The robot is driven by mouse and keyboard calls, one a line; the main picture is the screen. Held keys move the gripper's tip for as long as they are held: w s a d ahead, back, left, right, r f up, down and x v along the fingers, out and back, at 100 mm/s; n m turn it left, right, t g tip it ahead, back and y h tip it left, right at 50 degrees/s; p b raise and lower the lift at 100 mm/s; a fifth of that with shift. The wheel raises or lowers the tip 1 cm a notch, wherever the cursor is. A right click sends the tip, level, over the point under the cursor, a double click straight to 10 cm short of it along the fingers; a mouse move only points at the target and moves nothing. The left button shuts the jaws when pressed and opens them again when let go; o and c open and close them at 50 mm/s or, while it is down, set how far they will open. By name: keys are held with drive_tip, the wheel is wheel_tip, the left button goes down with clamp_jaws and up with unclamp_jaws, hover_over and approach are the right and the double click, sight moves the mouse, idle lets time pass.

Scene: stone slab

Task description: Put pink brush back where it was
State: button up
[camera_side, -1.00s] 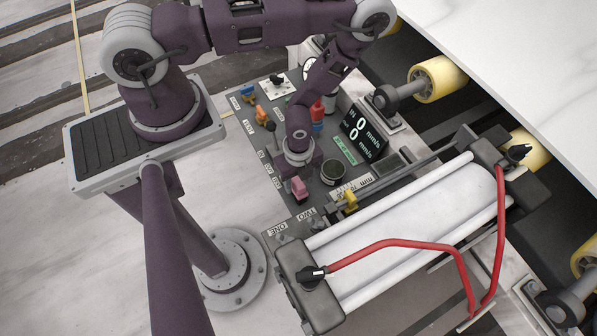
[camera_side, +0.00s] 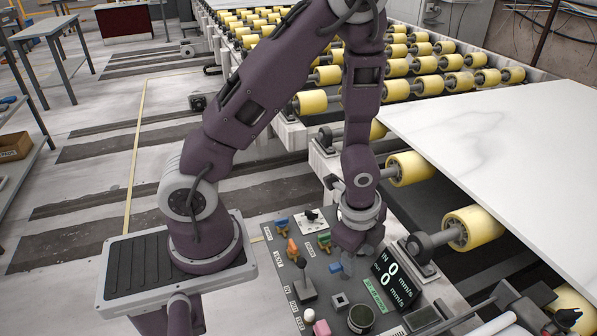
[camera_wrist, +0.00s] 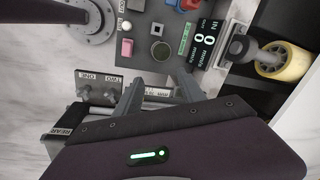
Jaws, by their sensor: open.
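A small pink block-like piece (camera_side: 321,328) shows at the bottom edge of the side view, on the dark control panel. It also shows in the wrist view (camera_wrist: 127,47), left of a round dark cup. I cannot make out bristles, so I cannot tell whether it is the brush. My gripper (camera_side: 350,260) is over the panel's far part, behind the pink piece. In the wrist view my gripper (camera_wrist: 158,84) has its two fingers apart with nothing between them. In the side view its fingertips are small and partly overlap a blue piece.
The control panel (camera_side: 303,258) carries several coloured knobs, a round dark cup (camera_side: 361,318) and a tilted speed display (camera_side: 391,281) reading zeros. Yellow rollers (camera_side: 468,228) and a white slab (camera_side: 505,135) lie to the right. Open floor is at left.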

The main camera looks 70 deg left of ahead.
wheel_tip(320, 180, up, 13)
drive_tip(key=a+n+t, duration=0.1)
drive_tip(key=n+t, duration=0.1)
drive_tip(key=n, duration=0.3)
drive_tip(key=s+r+n+t, duration=0.1)
drive_tip(key=s+r+n, duration=0.6)
drive_tip(key=s+r, duration=0.6)
drive_tip(key=shift+s+r+n+t, duration=0.2)
drive_tip(key=shift+s+n+t, duration=0.1)
drive_tip(key=shift+n+t, duration=0.1)
drive_tip(key=shift+d, duration=0.1)
